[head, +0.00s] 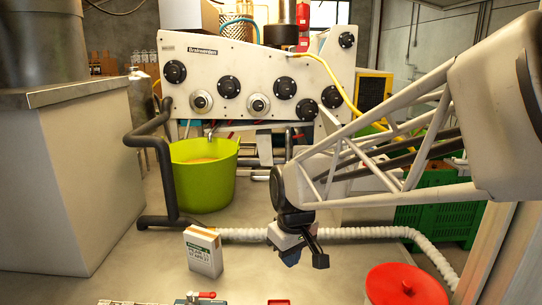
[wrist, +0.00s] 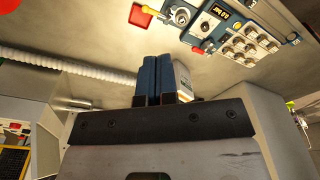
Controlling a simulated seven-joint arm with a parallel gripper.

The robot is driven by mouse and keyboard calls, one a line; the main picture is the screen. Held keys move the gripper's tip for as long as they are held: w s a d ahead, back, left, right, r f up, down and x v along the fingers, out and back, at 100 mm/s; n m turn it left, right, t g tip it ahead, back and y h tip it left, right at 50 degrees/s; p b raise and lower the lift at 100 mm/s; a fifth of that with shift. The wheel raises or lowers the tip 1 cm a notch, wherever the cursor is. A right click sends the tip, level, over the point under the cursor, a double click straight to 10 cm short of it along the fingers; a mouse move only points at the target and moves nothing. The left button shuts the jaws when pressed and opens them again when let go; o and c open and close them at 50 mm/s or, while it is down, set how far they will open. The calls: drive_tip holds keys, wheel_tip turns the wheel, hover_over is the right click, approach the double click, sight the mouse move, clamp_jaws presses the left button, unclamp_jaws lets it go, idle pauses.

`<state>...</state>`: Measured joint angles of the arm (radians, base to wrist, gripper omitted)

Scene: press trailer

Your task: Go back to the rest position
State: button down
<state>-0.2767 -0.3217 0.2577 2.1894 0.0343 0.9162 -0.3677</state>
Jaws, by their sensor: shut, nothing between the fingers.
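My gripper (head: 304,258) hangs from the arm in the middle of the head view, above the floor area in front of the white hose. Its two blue fingers (wrist: 158,80) are together in the wrist view, with nothing between them. My arm's white truss reaches in from the right of the head view. The gripper is apart from the small white labelled box (head: 204,252), which stands to its left. The box (wrist: 184,82) is partly hidden behind the fingers in the wrist view.
A lime-green tub (head: 203,178) stands below the knobbed machine panel (head: 235,62). A ribbed white hose (head: 390,232) runs behind the gripper. A red lid (head: 407,288) is at front right, green crates (head: 435,215) behind it. A control panel (wrist: 235,28) shows in the wrist view.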

drive_tip(key=s+d+r+m+t, duration=0.1)
drive_tip(key=s+d+m, duration=0.6)
drive_tip(key=s+d, duration=0.7)
drive_tip(key=s, duration=0.4)
drive_tip(key=shift+d+r+t+h, duration=0.2)
drive_tip(key=shift+r+t+h, duration=0.1)
drive_tip(key=shift+r, duration=0.05)
drive_tip(key=shift+w+a, duration=0.1)
drive_tip(key=shift+w, duration=0.1)
idle(0.8)
